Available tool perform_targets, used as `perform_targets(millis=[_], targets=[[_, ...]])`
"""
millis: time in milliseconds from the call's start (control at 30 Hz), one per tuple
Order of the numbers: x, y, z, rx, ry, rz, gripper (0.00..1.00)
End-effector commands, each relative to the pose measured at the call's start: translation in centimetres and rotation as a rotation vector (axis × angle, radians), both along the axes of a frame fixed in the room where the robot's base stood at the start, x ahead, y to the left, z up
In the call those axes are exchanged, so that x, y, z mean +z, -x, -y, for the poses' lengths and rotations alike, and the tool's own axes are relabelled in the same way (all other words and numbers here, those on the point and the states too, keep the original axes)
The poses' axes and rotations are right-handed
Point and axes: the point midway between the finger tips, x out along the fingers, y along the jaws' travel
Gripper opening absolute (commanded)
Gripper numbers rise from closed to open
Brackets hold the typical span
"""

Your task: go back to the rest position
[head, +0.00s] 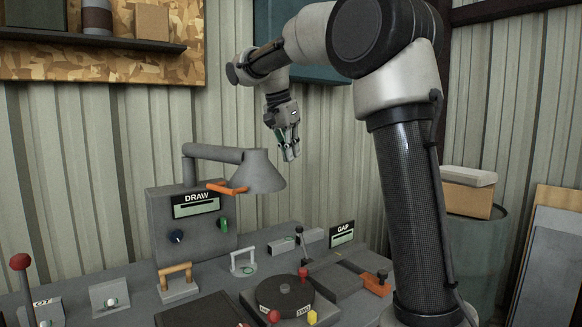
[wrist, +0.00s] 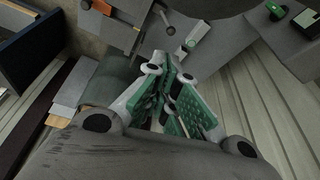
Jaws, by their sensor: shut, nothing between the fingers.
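My gripper (head: 290,153) hangs in the air in the head view, fingers pointing down, above and to the right of the grey lamp-like hood (head: 258,172). It is clear of the bench and touches nothing. In the wrist view my gripper (wrist: 178,75) shows its green-padded fingers closed together with nothing between them. My arm rises from the right side of the head view and reaches left over the bench.
The grey bench (head: 240,262) carries a DRAW panel (head: 195,203), a GAP display (head: 342,235), a dark round turntable (head: 284,293), and levers with orange and red grips. A box (head: 467,190) sits on a drum at right. A shelf (head: 80,38) is at upper left.

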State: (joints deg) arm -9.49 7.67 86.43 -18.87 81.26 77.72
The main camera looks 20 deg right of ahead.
Motion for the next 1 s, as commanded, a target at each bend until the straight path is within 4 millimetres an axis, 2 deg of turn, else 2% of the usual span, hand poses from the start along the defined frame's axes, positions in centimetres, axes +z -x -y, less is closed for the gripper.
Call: perform_targets(millis=[100,200,467,567,667,767,867,1000], targets=[[2.2,0.1,-0.8,0.001,0.000,0.001,0.00],[3.5,0.3,-1.2,0.001,0.001,-0.001,0.00],[4.6,0.5,-1.6,0.001,0.001,-0.004,0.00],[4.6,1.4,-1.3,0.030,-0.004,-0.006,0.00],[4.0,4.1,-0.5,0.133,-0.019,-0.019,0.00],[2.4,9.0,0.6,0.313,-0.038,-0.033,0.00],[-0.6,14.7,1.3,0.526,-0.052,-0.033,0.00],[-6.0,22.3,1.6,0.800,-0.044,-0.012,0.00]])
